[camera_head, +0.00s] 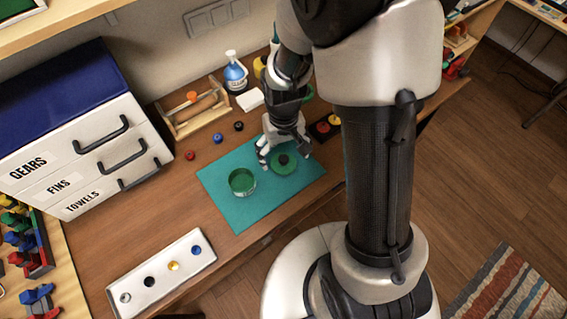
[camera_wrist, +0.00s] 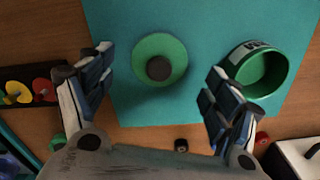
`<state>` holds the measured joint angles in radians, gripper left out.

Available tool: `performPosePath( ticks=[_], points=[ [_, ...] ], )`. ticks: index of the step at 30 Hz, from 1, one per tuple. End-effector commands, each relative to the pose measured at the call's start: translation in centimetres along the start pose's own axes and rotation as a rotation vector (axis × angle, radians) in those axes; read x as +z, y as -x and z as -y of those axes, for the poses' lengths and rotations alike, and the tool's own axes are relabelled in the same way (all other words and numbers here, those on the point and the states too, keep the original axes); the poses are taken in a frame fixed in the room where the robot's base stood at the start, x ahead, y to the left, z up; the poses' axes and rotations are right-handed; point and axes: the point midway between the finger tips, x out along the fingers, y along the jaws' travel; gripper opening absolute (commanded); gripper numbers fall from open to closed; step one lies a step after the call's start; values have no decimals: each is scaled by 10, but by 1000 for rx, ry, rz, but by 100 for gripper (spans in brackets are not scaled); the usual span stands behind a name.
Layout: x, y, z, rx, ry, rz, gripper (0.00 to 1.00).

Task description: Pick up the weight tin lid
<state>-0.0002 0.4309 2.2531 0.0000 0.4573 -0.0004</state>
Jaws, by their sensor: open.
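The weight tin lid (camera_head: 290,166) is a round green disc with a dark knob in its middle. It lies on the teal mat (camera_head: 237,210). The open green tin (camera_head: 242,182) stands on the mat to the lid's left in the head view. My gripper (camera_head: 285,150) is open above the mat, close to the lid. In the wrist view the lid (camera_wrist: 160,61) lies ahead of and between my two spread fingers (camera_wrist: 153,92), with nothing held. The tin (camera_wrist: 258,69) shows beyond the right finger.
A white tray (camera_head: 160,283) with several small round parts lies at the front left. A wooden tool box (camera_head: 196,112), a blue bottle (camera_head: 235,73) and a white drawer cabinet (camera_head: 82,150) stand behind and left. A dark tray (camera_head: 321,131) sits right of the gripper.

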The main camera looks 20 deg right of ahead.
Motion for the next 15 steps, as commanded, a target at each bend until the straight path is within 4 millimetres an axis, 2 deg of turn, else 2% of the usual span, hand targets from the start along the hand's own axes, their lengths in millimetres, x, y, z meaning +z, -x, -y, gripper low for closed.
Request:
performPosePath(
  ticks=[1, 5, 12, 15],
  points=[
    [-1, -14, -1, 0, -1, 4, 82],
    [-1, -30, -1, 0, 0, 3, 82],
    [-2, -30, -1, 0, 0, 0, 82],
    [-2, -30, -1, 0, 0, 0, 76]
  ],
)
